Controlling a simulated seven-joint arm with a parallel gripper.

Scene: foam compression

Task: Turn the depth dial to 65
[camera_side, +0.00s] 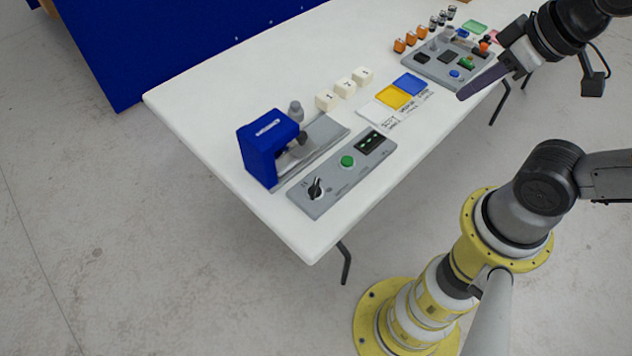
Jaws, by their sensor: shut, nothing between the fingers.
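The depth dial is a black knob (315,188) on the near left end of a grey control panel (330,193). Its markings are too small to read. The panel also carries a green button (347,161) and a dark display (374,142), whose reading I cannot make out. A blue press (262,148) stands just behind the panel on a grey base. My gripper (462,97) is at the upper right, above the table's right edge, far from the dial. Its fingers are shut and hold nothing.
White blocks (344,88) stand in a row behind the press. Yellow (393,96) and blue (409,84) pads lie on a white sheet. A grey tray of parts (428,71) and orange items (411,38) are farther back. The table's front left corner is clear.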

